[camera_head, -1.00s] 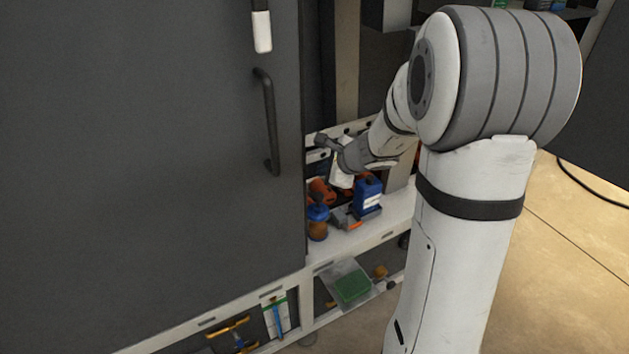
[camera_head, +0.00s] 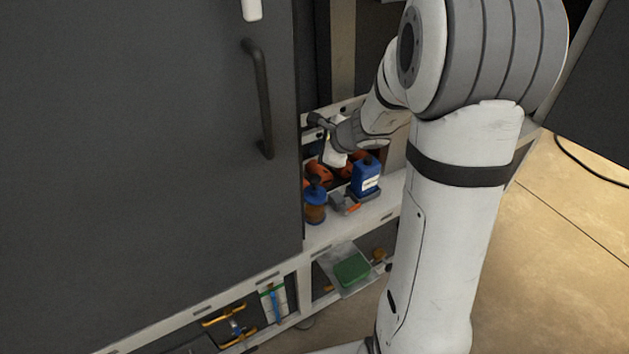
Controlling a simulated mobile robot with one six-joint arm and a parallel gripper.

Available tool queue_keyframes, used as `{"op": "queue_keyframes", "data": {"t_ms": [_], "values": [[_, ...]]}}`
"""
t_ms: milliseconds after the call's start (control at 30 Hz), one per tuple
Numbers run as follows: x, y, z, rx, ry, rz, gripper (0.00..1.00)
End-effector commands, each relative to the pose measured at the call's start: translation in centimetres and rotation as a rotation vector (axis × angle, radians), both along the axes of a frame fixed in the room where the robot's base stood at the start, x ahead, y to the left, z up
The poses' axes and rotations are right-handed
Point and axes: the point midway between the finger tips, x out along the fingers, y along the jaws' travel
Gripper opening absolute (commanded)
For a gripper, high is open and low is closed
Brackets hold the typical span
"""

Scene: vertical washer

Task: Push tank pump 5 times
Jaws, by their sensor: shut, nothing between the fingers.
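My gripper (camera_head: 322,121) is above the shelf at the right edge of the grey cabinet door, with its dark tip pointing left. Its fingers are small in this view, look closed and hold nothing. A brown bottle with a blue top (camera_head: 315,203) stands upright on the shelf below the gripper, clear of it. I cannot tell whether this is the tank pump; no pump handle can be made out. A white item (camera_head: 335,156) is just below my gripper, partly hidden by it, and I cannot tell whether they touch.
A blue canister (camera_head: 366,178) stands on the shelf to the right, with orange items behind and a grey-orange tool (camera_head: 345,203) in front. The large grey door (camera_head: 150,170) with its black handle (camera_head: 260,100) fills the left. A green box (camera_head: 352,269) is below.

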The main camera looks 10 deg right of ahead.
Motion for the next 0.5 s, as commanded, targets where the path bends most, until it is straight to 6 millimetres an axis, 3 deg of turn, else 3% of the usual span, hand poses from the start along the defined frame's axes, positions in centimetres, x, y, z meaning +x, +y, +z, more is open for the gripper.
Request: {"op": "queue_keyframes", "data": {"t_ms": [33,300,500], "values": [[0.0,0.0,-1.4,0.000,0.001,0.001,0.00],[0.0,0.0,-5.3,0.000,0.001,0.001,0.00],[0.0,0.0,-6.4,-0.001,0.000,0.001,0.00]]}}
